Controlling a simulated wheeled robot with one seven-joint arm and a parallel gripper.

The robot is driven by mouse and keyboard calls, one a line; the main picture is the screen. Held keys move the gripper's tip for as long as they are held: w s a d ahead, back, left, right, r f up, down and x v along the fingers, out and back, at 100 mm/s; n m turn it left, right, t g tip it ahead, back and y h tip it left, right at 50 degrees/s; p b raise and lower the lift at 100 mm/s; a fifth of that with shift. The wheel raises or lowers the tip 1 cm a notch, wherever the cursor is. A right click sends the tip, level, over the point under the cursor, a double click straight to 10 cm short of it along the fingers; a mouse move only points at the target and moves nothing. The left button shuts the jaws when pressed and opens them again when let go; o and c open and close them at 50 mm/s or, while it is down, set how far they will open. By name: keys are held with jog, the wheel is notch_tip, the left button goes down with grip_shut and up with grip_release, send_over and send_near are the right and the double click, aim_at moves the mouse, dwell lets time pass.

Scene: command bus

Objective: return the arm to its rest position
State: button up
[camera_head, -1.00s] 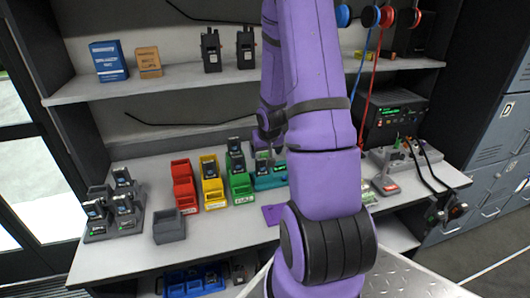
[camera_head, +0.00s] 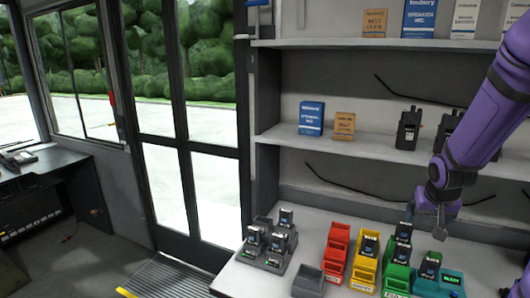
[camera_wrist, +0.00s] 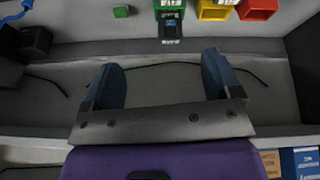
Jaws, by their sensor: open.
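My arm reaches in from the right edge of the head view, bent, with my gripper (camera_head: 438,222) pointing down above the green bins on the bench. In the wrist view my gripper (camera_wrist: 161,72) has its two blue-grey fingers spread wide, with nothing between them. Beyond the fingers a dark cable lies against the grey wall. A green bin (camera_wrist: 168,10) with a dark radio shows at the top of the wrist view. My gripper appears apart from the bins.
Red (camera_head: 335,255), yellow (camera_head: 364,272) and green (camera_head: 397,274) bins stand on the bench. A grey bin (camera_head: 308,281) and charger dock (camera_head: 267,242) are left. A shelf (camera_head: 350,143) above holds boxes and upright radios (camera_head: 408,128). Floor before the glass door is clear.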

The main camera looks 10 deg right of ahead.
jog(key=s+a+r+n, duration=0.1)
jog(key=s+a+r, duration=0.2)
jog(key=a+r, duration=0.3)
jog(key=s+a+r+n, duration=0.1)
jog(key=s+a+r, duration=0.2)
jog(key=a+r, duration=0.35)
jog(key=s+a+r+n+y, duration=0.1)
jog(key=s+a+r, duration=0.2)
jog(key=s, duration=0.3)
jog(key=s+a+r+n+t+y, duration=0.1)
jog(key=s+a+r+n, duration=0.1)
jog(key=s+a+r, duration=0.2)
jog(key=shift+s+a+y, duration=0.4)
jog(key=shift+s+a, duration=0.7)
jog(key=shift+a, duration=0.2)
